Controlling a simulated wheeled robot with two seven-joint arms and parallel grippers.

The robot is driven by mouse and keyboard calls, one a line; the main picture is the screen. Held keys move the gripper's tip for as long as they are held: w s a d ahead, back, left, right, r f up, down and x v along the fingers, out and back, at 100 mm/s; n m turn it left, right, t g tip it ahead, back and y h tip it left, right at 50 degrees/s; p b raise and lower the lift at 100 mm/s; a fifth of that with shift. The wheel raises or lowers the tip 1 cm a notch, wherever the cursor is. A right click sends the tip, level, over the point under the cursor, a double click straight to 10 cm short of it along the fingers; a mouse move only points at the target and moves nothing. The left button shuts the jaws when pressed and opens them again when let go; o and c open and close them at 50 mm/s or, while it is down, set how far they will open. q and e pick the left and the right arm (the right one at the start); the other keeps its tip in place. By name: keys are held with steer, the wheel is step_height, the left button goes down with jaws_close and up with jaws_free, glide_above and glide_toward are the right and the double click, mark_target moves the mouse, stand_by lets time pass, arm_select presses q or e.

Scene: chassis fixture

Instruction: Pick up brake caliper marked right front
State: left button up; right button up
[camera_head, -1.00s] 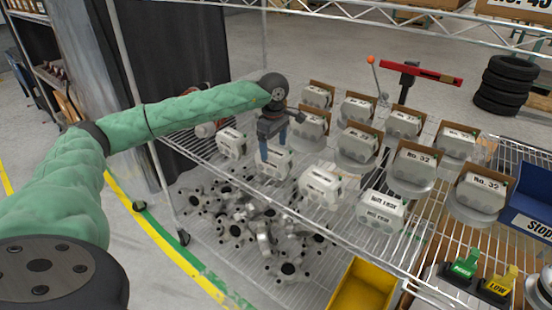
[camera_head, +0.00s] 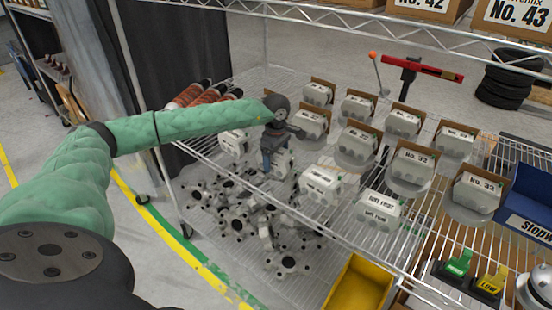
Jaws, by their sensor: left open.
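My left gripper (camera_head: 268,160) points down at a white brake caliper (camera_head: 284,163) in the front row on the wire shelf. It is open, with its fingers close against the caliper's left side and covering part of it. I cannot tell whether they touch. Other white calipers stand in this row: one to the left (camera_head: 233,145), one to the right (camera_head: 319,186) and one farther right (camera_head: 379,211). They carry dark print on their faces, too small to read surely. My right gripper is not in view.
Several grey parts with brown backing (camera_head: 412,168) and number labels stand behind the calipers. Silver hubs (camera_head: 237,222) lie on a lower level. A shelf edge runs overhead.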

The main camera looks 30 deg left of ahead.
arm_select(q)
steer(key=c, duration=1.8)
steer(key=shift+w, duration=0.1)
jaws_close()
steer(key=shift+r, duration=0.1)
